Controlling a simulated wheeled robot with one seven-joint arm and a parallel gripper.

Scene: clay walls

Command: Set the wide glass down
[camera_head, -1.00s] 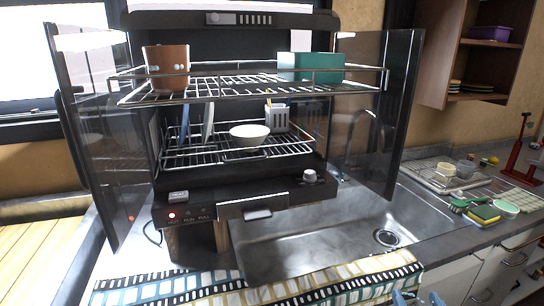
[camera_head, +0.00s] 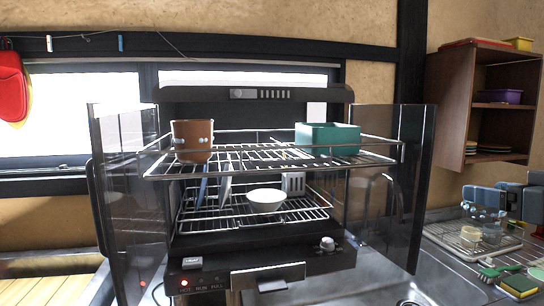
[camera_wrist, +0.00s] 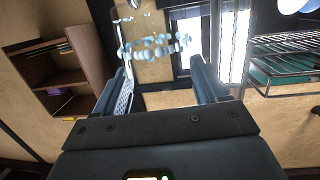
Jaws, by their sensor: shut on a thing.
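The wide glass (camera_head: 484,222) is clear with pale blue bead-like spots. In the head view it is at the right, in front of the wire drying tray, partly covered by my gripper (camera_head: 488,198). In the wrist view the glass (camera_wrist: 155,46) sits between the two fingers of my gripper (camera_wrist: 160,68), which is shut on it. The glass appears held up in the air; its gap to the counter cannot be told.
An open dish cabinet has an upper rack (camera_head: 250,158) with a terracotta cup (camera_head: 192,141) and teal box (camera_head: 328,138), and a lower rack with a white bowl (camera_head: 266,201). A drying tray (camera_head: 508,249), sponge (camera_head: 520,284) and green brush (camera_head: 492,271) lie right.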

